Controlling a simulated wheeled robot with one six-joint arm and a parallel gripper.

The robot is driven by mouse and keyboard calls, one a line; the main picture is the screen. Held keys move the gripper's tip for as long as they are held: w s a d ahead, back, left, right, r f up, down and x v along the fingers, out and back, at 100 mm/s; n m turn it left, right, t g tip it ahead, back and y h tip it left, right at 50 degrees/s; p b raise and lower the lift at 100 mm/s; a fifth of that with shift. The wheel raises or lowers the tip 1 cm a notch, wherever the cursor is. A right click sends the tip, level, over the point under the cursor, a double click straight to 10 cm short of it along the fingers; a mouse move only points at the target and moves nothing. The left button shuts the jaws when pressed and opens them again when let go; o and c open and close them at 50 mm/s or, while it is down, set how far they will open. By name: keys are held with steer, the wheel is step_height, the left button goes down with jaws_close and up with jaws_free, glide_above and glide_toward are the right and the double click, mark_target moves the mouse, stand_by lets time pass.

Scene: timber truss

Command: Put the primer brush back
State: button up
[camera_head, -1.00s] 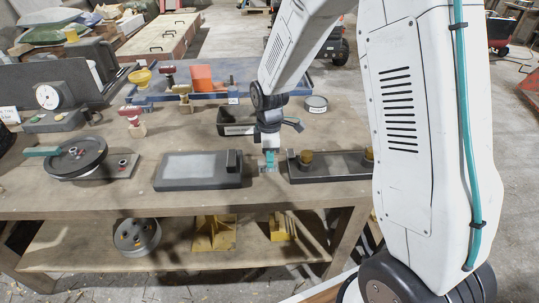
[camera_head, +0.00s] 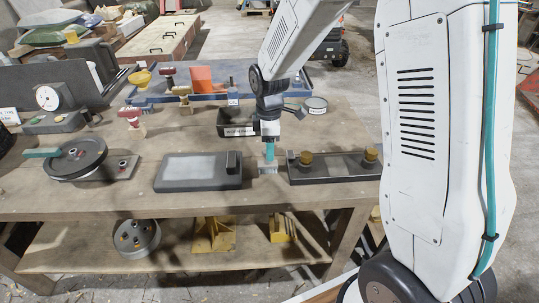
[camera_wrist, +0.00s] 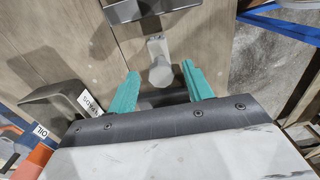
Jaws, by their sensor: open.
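My gripper (camera_wrist: 160,74) is open, its two teal fingers spread and pointing down at the workbench. In the wrist view a small light-grey piece with a rounded end (camera_wrist: 159,72) lies between and beyond the fingertips, with a gap on each side. In the head view my gripper (camera_head: 269,152) is just above this small grey piece (camera_head: 267,169), which sits between the grey flat tray (camera_head: 198,170) and the dark fixture with brass knobs (camera_head: 333,172). I cannot tell whether the small piece is the primer brush; no brush is clearly recognisable.
A black labelled bin (camera_head: 226,122) stands behind my gripper, with a round labelled tin (camera_head: 315,105) to its right. A dark wheel (camera_head: 76,158) is at the left. Maroon-topped pieces (camera_head: 131,112) and an orange container (camera_head: 203,78) stand farther back. The bench's front strip is clear.

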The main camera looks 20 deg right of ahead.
step_height(320, 180, up, 8)
steer(key=shift+f, duration=0.15)
steer(key=s+d+r+m, duration=0.1)
steer(key=s+r+m, duration=0.35)
steer(key=s, duration=0.35)
steer(key=s+d+r+m, duration=0.1)
steer(key=s+r+m, duration=0.2)
steer(key=s+r, duration=0.35)
steer(key=s+m+t, duration=0.1)
steer(key=s+m, duration=0.6)
steer(key=s, duration=0.8)
steer(key=shift+s+d+r, duration=0.3)
steer(key=shift+d+r, duration=0.05)
